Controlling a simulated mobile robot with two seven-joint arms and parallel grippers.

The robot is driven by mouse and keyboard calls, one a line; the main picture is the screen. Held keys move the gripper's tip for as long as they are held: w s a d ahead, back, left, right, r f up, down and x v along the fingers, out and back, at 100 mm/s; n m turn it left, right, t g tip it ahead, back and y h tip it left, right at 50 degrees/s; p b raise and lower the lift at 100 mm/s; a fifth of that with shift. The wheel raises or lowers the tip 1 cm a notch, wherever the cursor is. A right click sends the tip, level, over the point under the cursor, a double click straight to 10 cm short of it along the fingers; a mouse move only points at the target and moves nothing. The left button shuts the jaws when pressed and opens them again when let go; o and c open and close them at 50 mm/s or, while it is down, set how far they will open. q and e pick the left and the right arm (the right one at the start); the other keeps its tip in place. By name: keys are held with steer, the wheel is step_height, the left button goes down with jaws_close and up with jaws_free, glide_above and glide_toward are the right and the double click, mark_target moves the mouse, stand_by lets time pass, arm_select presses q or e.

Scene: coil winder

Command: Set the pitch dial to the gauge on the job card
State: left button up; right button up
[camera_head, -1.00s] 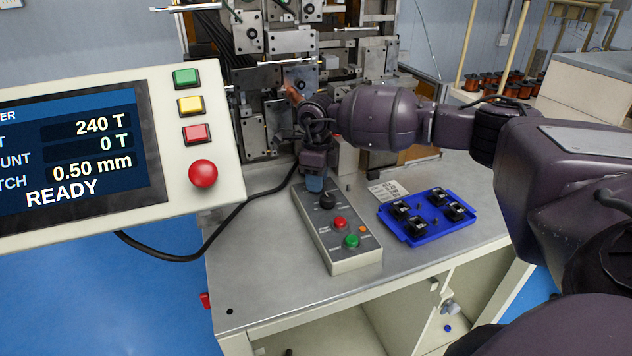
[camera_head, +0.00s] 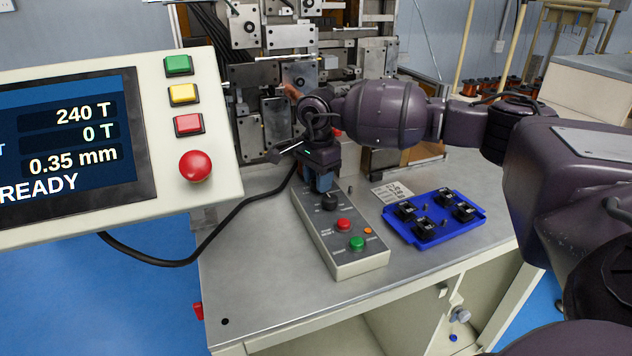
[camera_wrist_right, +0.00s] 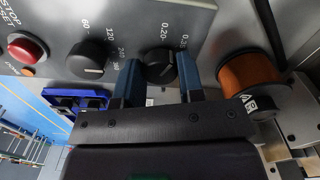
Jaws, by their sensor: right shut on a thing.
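The pitch dial (camera_wrist_right: 159,66) is a black knob in the right wrist view, with 0.20 and 0.35 marks partly visible around it. My right gripper (camera_wrist_right: 158,78) has its blue fingers on both sides of it, shut on it. In the head view the right gripper (camera_head: 322,182) points down at the far end of the grey control box (camera_head: 357,262) and hides the dial. The screen (camera_head: 70,140) reads 240 T, 0 T, 0.35 mm and READY. The job card (camera_head: 391,193) lies right of the box; its print is too small to read. My left gripper is not in view.
A second black knob (camera_wrist_right: 88,60), marked 60 to 360, sits beside the dial. The box also has a red button (camera_head: 343,224) and a green button (camera_head: 357,243). A blue tray (camera_head: 440,235) with black parts stands to the right. The front bench top is clear.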

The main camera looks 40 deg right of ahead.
steer(key=n+b, duration=0.1)
steer(key=n, duration=0.1)
steer(key=shift+f+n, duration=0.1)
steer(key=shift+n, duration=0.2)
steer(key=shift+n+b, duration=0.3)
steer(key=shift+n, duration=0.9)
steer(key=shift+r+n, duration=0.2)
steer(key=shift+n, duration=0.1)
